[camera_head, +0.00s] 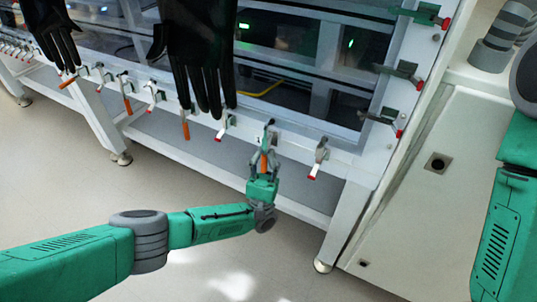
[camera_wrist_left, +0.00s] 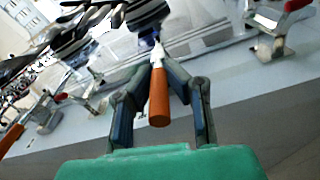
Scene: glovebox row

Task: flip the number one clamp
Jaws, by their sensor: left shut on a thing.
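My left gripper (camera_head: 264,162) is at the front rail of the glovebox, with its fingers closed around an orange-handled toggle clamp (camera_head: 264,161). In the left wrist view the orange handle (camera_wrist_left: 159,97) points toward the camera between the two fingers of the left gripper (camera_wrist_left: 160,75). The fingertips meet near the handle's white upper part, and the clamp's base is mostly hidden. I cannot read any number on the clamp. My right arm (camera_head: 500,215) shows at the right edge, but its gripper is out of view.
A red-tipped clamp (camera_head: 319,157) is just right of the held one, and another (camera_head: 224,128) is to its left. More clamps line the rail and the right frame post (camera_head: 405,70). Black gloves (camera_head: 200,55) hang above the rail. The floor in front is clear.

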